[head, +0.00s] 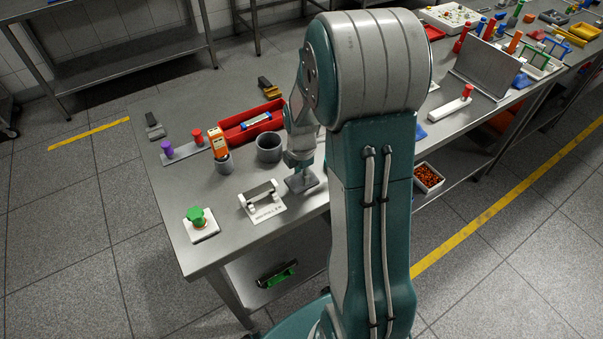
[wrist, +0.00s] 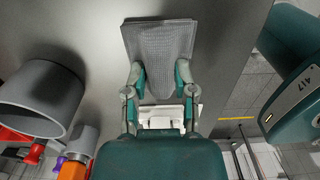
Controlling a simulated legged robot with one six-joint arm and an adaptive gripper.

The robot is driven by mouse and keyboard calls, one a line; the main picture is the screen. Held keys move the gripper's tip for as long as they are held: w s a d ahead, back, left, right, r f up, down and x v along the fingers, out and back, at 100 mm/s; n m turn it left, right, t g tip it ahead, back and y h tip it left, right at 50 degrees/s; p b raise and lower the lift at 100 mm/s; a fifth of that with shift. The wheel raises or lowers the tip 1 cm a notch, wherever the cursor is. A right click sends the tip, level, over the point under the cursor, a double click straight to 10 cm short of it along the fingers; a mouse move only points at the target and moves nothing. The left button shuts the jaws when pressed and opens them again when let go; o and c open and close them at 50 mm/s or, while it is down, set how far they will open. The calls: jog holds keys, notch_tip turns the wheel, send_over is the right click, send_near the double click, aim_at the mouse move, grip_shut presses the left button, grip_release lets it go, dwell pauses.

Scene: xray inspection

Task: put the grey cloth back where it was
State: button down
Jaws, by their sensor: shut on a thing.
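The grey cloth (wrist: 160,40) is a small square with a fine checked weave. In the wrist view it reaches out beyond the fingertips and narrows between them. My gripper (wrist: 159,76) is shut on its near part. In the head view the cloth (head: 303,184) shows below my gripper (head: 299,166), near the front edge of the steel table. I cannot tell whether it touches the tabletop.
A white plate with a roller-like bar (head: 266,212) is just left of the cloth. A grey cup (head: 268,155) stands behind, near an orange device in a holder (head: 218,144) and a red tray (head: 232,137). A green knob (head: 197,215) sits near the left corner.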

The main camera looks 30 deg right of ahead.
aim_at(301, 173)
jog(key=shift+c, duration=2.2)
grip_release()
notch_tip(301, 173, up, 11)
jog(key=s+a+r+m+t, duration=0.2)
jog(key=s+a+r+m, duration=0.3)
jog(key=s+m, duration=0.3)
jog(key=s+a+r+m+t, duration=0.3)
jog(key=s+a+r+m, duration=0.3)
jog(key=s+a+m, duration=0.2)
jog(key=shift+s+r+m+t, duration=0.15)
jog(key=shift+r+m+t, duration=0.15)
jog(key=shift+m, duration=0.7)
jog(key=shift+a, duration=0.1)
